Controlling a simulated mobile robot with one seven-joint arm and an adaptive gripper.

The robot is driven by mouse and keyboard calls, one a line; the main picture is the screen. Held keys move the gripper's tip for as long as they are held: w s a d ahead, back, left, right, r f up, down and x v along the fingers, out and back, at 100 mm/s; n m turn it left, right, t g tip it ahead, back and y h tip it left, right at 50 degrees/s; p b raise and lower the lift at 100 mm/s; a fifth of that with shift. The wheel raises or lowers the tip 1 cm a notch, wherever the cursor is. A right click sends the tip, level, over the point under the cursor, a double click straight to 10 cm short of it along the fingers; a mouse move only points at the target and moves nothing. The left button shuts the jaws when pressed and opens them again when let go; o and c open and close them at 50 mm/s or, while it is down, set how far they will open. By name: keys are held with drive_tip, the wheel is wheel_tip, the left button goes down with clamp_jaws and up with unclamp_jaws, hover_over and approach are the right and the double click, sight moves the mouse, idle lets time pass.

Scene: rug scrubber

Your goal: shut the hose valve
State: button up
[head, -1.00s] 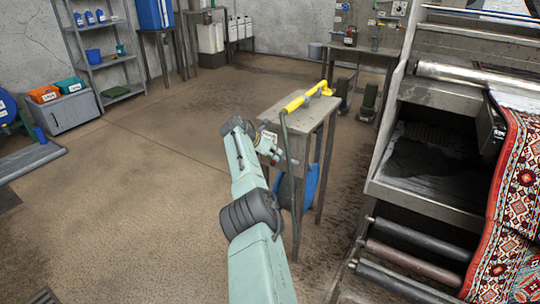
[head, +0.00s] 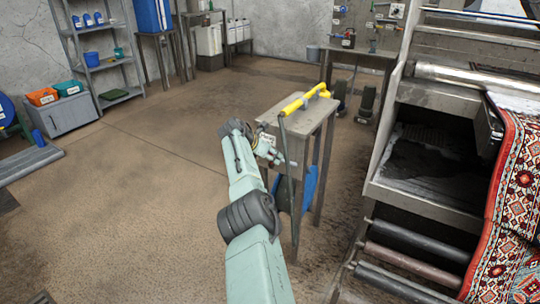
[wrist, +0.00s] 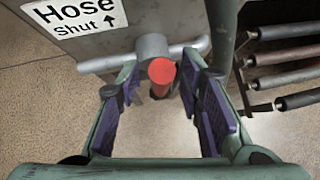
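The hose valve shows in the wrist view as a grey round body with a red-tipped lever (wrist: 161,71) pointing towards the camera, on a grey pipe (wrist: 98,63). A white label (wrist: 75,20) reading "Hose Shut" with an up arrow is on the grey panel at its upper left. My gripper (wrist: 160,92) is open, its purple-padded fingers on either side of the red tip, with gaps visible. In the head view my gripper (head: 271,155) is at the side of a small metal stand (head: 300,112); the valve is too small there to make out.
Something blue (head: 308,187) sits under the stand. A machine with rollers (head: 405,265) and a patterned rug (head: 515,190) is at right. Open floor lies left.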

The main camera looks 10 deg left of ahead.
drive_tip(key=shift+r, duration=0.15)
drive_tip(key=v, duration=1.1)
drive_tip(key=shift+s+a+r, duration=0.15)
drive_tip(key=shift+s+a, duration=0.05)
drive_tip(key=shift+s, duration=0.1)
drive_tip(key=shift+r, duration=0.1)
drive_tip(key=p+v, duration=0.9)
